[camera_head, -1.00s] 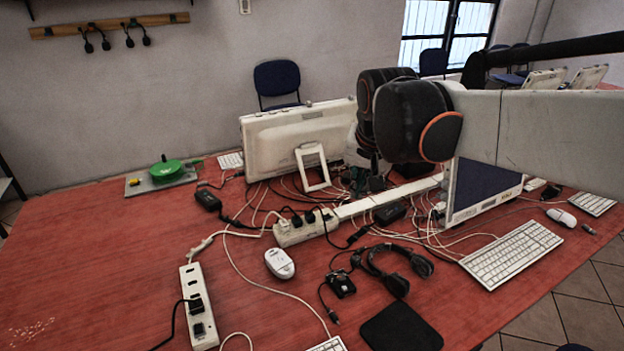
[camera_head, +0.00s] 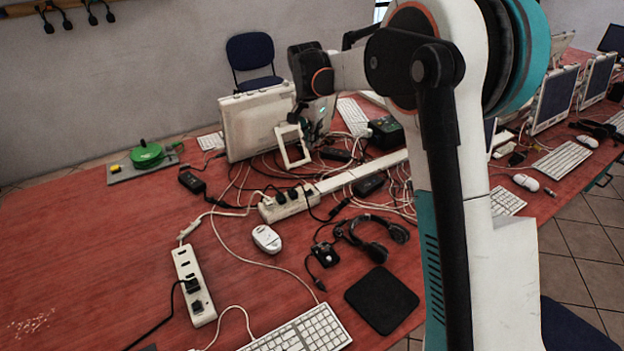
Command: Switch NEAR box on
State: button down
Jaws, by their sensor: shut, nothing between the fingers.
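Two white power strips lie on the red table. The nearer power strip (camera_head: 195,284) is at the left front, with black plugs in its lower half. The farther power strip (camera_head: 290,204) lies at mid-table, with several plugs in it. No label marks either as the NEAR box, and switch positions are too small to read. My gripper (camera_head: 302,118) is small and dark, beside the back of the white monitor (camera_head: 255,125) and above its stand. It is shut and empty, well behind both strips.
Tangled cables cover the middle. A white mouse (camera_head: 266,239), headphones (camera_head: 372,238), a black pad (camera_head: 382,300) and a keyboard (camera_head: 303,331) lie at the front. A green reel (camera_head: 147,155) sits back left. The left of the table (camera_head: 90,250) is mostly clear. My arm hides the right middle.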

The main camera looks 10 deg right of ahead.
aim_at(309, 192)
jog(key=w+f+m+g+p, duration=0.1)
jog(key=w+f+m+p, duration=0.1)
jog(key=w+f, duration=0.4)
notch_tip(309, 192, down, 3)
jog(key=shift+w+a+f+m, duration=0.1)
jog(key=shift+w+a+m, duration=0.1)
jog(key=shift+m, duration=0.5)
jog(key=f+b, duration=0.1)
jog(key=f, duration=0.3)
jog(key=d+f+b, duration=0.1)
jog(key=f, duration=0.4)
jog(key=d+f+b, duration=0.1)
jog(key=f, duration=0.3)
jog(key=shift+w+f+b, duration=0.3)
jog(key=shift+f+b, duration=0.05)
jog(key=shift+f, duration=0.05)
jog(key=shift+d+g, duration=0.1)
jog(key=shift+g, duration=0.2)
